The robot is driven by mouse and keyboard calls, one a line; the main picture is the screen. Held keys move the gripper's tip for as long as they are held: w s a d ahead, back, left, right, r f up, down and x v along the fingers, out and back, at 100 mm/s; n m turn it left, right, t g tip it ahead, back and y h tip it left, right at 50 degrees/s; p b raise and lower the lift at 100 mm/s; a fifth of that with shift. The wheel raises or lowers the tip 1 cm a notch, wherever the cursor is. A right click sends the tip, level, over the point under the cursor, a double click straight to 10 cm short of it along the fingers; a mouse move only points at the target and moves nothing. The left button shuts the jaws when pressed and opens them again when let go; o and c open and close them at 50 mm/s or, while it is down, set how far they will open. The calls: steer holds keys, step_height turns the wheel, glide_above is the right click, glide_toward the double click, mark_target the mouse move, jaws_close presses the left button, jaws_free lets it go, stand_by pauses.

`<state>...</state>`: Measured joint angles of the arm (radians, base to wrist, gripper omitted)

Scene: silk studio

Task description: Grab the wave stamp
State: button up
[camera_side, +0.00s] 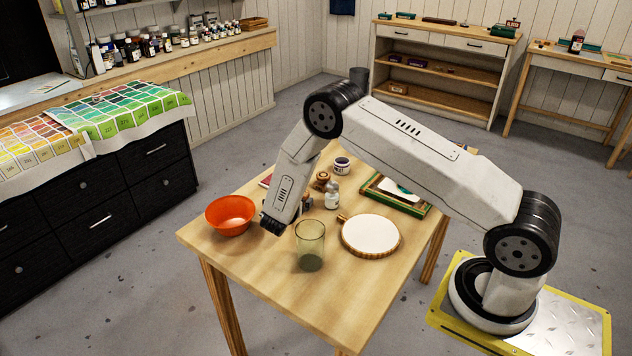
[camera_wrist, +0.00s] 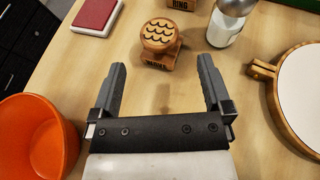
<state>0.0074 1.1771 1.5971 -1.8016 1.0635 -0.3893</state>
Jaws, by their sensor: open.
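The wave stamp (camera_wrist: 159,38) shows in the wrist view as a round wooden piece with dark wave lines on its top face and a lettered wooden block below. My gripper (camera_wrist: 162,66) is open and empty. Its two dark fingers are spread, and the stamp lies just beyond the fingertips, roughly centred between them. Bare table shows between the fingers. In the side view my gripper is mostly hidden by my own wrist, over the table near the orange bowl. I cannot tell which small brown piece there is the wave stamp.
An orange bowl (camera_side: 230,214) stands left of my gripper. A glass (camera_side: 310,246) and a round white hoop (camera_side: 370,235) stand on the near side. A small bottle (camera_wrist: 231,20), a block lettered "RING" (camera_wrist: 180,4) and a red pad (camera_wrist: 97,15) lie around the stamp.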

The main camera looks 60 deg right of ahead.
steer(key=shift+x, duration=3.9)
steer(key=shift+f, duration=0.1)
steer(key=c, duration=1.2)
steer(key=shift+c, duration=0.2)
steer(key=shift+r, duration=0.55)
step_height(320, 180, up, 2)
steer(key=shift+s+a+r, duration=0.1)
steer(key=shift+s+r, duration=0.05)
steer(key=shift+r, duration=0.1)
steer(key=s+a+r, duration=0.4)
steer(key=s+r, duration=0.5)
steer(key=s, duration=0.4)
steer(key=shift+a+r, duration=0.2)
